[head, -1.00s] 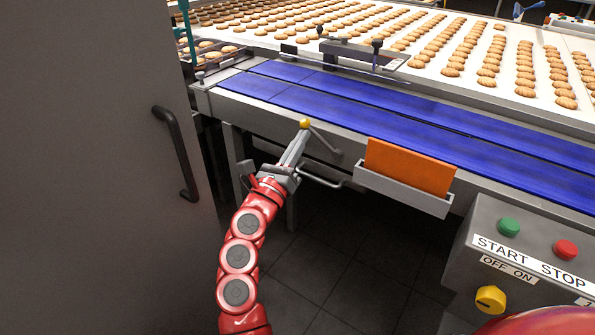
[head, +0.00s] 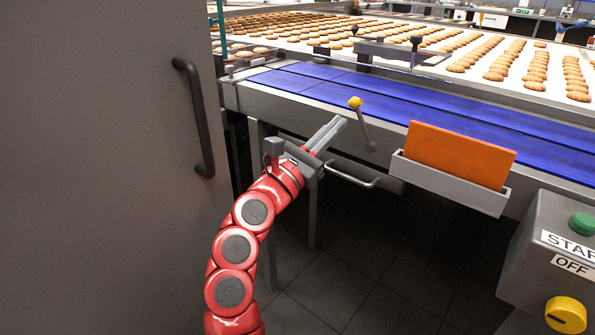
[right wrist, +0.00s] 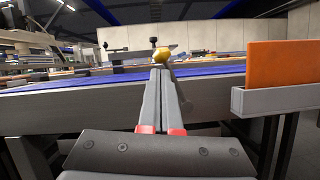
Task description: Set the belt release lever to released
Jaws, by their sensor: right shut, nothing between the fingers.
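The belt release lever has a yellow knob (head: 355,102) on a grey shaft (head: 363,125), mounted on the conveyor's front side. It leans up and slightly left from its pivot (head: 371,147). My right gripper (head: 341,122) is shut and empty, its fingertips just below and left of the knob in the head view. In the right wrist view, the knob (right wrist: 162,56) shows just beyond the shut fingertips (right wrist: 160,71), with part of the shaft hidden behind them. I cannot tell whether they touch the lever. My left gripper is out of view.
A grey holder (head: 450,183) with an orange board (head: 460,155) is right of the lever. A grey bar handle (head: 352,177) sticks out below it. A control box (head: 550,250) stands lower right. A grey cabinet (head: 90,170) fills the left. The blue belt (head: 430,110) runs behind.

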